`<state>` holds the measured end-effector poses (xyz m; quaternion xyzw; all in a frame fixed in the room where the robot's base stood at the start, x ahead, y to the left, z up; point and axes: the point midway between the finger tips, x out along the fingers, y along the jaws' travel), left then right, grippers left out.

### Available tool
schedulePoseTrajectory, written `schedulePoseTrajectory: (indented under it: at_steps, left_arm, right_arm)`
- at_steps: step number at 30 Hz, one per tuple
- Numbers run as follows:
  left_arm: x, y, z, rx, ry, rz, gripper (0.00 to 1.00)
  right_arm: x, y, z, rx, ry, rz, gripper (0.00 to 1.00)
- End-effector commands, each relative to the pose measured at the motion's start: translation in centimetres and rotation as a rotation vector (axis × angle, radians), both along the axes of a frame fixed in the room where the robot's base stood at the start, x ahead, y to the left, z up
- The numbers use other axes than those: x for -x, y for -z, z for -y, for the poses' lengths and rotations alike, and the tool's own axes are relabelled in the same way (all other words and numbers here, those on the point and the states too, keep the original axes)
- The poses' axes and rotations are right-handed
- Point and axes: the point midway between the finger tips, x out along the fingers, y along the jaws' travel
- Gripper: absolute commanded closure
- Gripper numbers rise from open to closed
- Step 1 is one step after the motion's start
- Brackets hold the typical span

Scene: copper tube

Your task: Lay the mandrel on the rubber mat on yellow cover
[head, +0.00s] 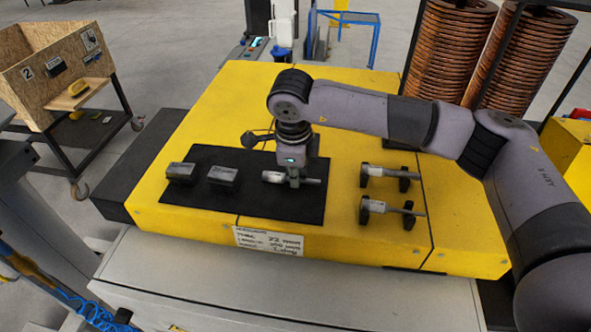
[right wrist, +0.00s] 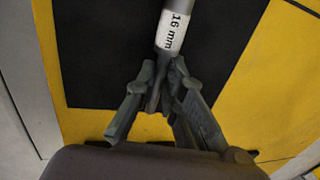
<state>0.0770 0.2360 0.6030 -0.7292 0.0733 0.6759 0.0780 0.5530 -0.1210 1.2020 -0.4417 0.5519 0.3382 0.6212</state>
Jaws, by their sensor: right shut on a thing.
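The mandrel (right wrist: 172,28) is a grey metal rod with a white "16 mm" label. My right gripper (right wrist: 165,80) is shut on it in the right wrist view. In the head view the mandrel (head: 275,177) lies level over the right part of the black rubber mat (head: 270,211), with my right gripper (head: 294,178) on it from above. I cannot tell whether it touches the mat. The mat lies on the yellow cover (head: 340,225). My left gripper is not in view.
Two more mandrels (head: 385,172) (head: 391,208) rest on black holders right of the mat. A label plate (head: 268,241) is on the cover's front edge. A wooden bin (head: 40,85) stands at left.

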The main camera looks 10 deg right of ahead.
Motion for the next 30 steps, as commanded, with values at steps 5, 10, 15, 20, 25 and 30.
schedulePoseTrajectory:
  at_steps: [5,10,15,20,25,30]
  left_arm:
    - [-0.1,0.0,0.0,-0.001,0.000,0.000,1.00]
    - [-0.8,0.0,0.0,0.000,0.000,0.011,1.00]
    - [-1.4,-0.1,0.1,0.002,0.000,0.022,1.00]
    - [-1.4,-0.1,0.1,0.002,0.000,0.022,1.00]
    - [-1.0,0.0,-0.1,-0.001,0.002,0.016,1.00]
    - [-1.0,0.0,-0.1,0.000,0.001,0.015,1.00]
  right_arm:
    - [-0.1,-0.1,0.0,-0.001,0.001,0.003,1.00]
    - [0.0,-0.1,0.0,-0.001,0.001,0.001,0.80]
    - [0.0,0.0,0.0,-0.001,0.000,0.001,0.69]
    - [0.0,0.0,0.0,-0.001,0.000,0.000,0.67]
    - [0.0,0.0,0.0,0.001,0.000,-0.001,0.67]
    - [0.2,-1.6,-0.2,-0.002,-0.001,0.003,0.67]
